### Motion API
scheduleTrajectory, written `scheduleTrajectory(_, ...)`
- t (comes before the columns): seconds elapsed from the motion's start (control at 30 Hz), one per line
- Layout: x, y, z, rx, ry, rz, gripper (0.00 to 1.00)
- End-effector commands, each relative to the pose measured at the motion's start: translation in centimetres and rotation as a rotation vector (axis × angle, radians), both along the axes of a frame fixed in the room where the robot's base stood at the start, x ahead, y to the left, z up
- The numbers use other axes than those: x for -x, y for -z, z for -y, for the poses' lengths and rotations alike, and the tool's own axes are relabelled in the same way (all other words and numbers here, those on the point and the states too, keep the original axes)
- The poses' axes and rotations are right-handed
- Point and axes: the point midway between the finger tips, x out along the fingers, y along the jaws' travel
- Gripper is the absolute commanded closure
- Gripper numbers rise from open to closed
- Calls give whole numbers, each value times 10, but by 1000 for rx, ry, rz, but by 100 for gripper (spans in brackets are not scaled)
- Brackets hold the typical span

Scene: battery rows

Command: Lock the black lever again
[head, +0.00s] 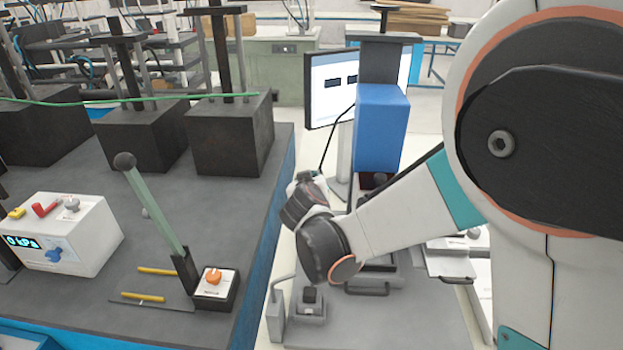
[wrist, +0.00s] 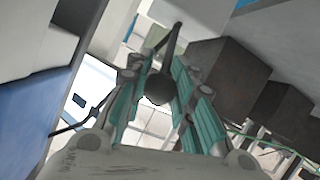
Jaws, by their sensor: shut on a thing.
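In the wrist view, my gripper (wrist: 163,76) has teal fingers on both sides of a dark round knob with a thin dark rod, which I take to be the black lever (wrist: 158,89). The fingers are shut on it. The far end of the rod reaches up and slightly right in the picture. In the head view, my arm comes in from the right and bends at the wrist beside the blue-headed press. My fingers and the lever's knob cannot be made out there, and its lock is hidden too.
A blue press head (head: 381,130) stands just behind my wrist, with a monitor (head: 328,90) beside it. On the left table are a tall green-shafted lever with a dark knob (head: 124,161), a white control box (head: 70,235) and several black blocks. A grey fixture (head: 310,303) stands below my wrist.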

Motion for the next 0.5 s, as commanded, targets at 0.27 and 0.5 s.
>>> scheduleTrajectory(0.27,6,4,0,0,0,-2,100)
scheduleTrajectory(0.5,6,4,0,0,0,-2,100)
